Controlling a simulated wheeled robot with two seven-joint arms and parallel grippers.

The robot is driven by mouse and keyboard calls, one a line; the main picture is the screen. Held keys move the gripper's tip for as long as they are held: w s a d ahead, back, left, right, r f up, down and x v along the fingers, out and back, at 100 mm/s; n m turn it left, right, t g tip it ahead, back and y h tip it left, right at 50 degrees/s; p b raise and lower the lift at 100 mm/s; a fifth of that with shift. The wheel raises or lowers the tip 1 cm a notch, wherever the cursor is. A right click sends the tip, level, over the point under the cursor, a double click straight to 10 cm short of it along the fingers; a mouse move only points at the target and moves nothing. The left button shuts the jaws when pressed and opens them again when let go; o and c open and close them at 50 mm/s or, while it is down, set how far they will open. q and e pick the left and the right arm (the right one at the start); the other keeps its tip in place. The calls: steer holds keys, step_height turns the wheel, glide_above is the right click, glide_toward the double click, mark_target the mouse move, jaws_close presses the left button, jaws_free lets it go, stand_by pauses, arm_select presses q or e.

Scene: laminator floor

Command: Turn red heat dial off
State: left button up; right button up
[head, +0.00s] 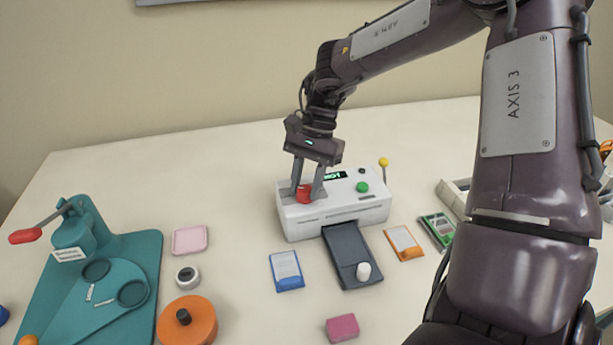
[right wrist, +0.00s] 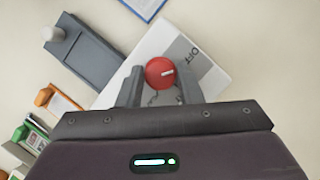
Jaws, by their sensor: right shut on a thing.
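The red heat dial (head: 304,193) is on the left end of the top of the white laminator (head: 300,222). My right gripper (head: 307,194) reaches down from above and is shut on the dial, one finger on each side. In the right wrist view the dial (right wrist: 160,73) sits between the fingers, with a white pointer mark on its face. The word OFF shows on the grey label (right wrist: 190,58) beside it, and the mark points roughly toward that lettering. Other dial lettering is hidden by the gripper. My left gripper is not in view.
A green button (head: 362,187) and a yellow-knobbed lever (head: 384,163) are on the laminator's right side. A dark tray (head: 345,245) with a white knob extends from its front. Blue (head: 286,271) and orange (head: 404,243) cards lie nearby. A teal press (head: 140,260) stands at left.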

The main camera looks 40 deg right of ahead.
stand_by(0.5)
steer(key=o, duration=1)
steer(key=shift+c, duration=0.2)
steer(key=p+v, duration=0.1)
steer(key=v, duration=0.6)
steer(key=shift+r, duration=0.35)
steer(key=shift+w+d, duration=0.1)
steer(key=shift+d, duration=0.05)
